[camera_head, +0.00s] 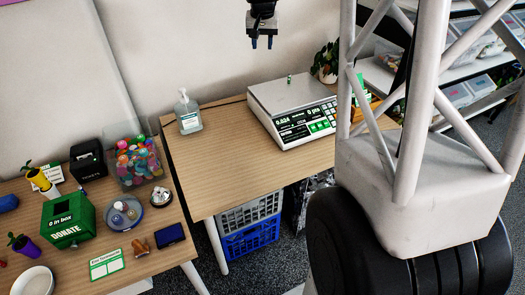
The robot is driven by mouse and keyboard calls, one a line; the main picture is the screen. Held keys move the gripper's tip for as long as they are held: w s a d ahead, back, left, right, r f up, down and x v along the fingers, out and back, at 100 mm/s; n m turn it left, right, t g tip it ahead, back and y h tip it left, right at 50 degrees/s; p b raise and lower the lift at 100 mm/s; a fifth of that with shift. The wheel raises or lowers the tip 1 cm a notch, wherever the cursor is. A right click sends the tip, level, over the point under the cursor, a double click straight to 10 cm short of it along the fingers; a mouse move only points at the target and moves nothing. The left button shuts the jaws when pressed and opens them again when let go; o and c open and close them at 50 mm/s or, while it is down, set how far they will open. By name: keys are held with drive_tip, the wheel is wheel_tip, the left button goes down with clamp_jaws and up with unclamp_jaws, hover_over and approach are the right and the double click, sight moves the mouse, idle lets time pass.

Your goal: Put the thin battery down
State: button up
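A small green upright object (289,79), likely the thin battery, stands on the pan of the weighing scale (270,92). It is too small for me to read its details. The scale sits on the wooden table, and its display appears to read 0.024. My gripper (262,43) hangs above and to the left of the object in the picture, near the top edge. Its two fingers point down and are apart, with nothing visible between them. The gripper and the object are not touching.
A clear pump bottle (188,112) stands left of the scale; bare tabletop (225,150) lies in front. A plant (327,62) is behind. The left table holds a green donate box (68,220), a tub of colourful balls (137,162) and a black box (88,160).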

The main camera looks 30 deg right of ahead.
drive_tip(key=s+a+r+n, duration=0.1)
drive_tip(key=s+a+r, duration=0.1)
drive_tip(key=s+a, duration=0.7)
drive_tip(key=s+a+r+n, duration=0.2)
drive_tip(key=s+a, duration=0.3)
drive_tip(key=s, duration=0.8)
drive_tip(key=s+a+f+n, duration=0.1)
drive_tip(key=s+a+f, duration=0.2)
drive_tip(key=s, duration=0.7)
drive_tip(key=s+a+f+n+t, duration=0.1)
drive_tip(key=s+a+f, duration=0.2)
drive_tip(key=s, duration=0.7)
drive_tip(key=shift+s+a+y, duration=0.2)
drive_tip(key=shift+a+y, duration=0.1)
drive_tip(key=shift+a, duration=0.1)
drive_tip(key=shift+o, duration=0.4)
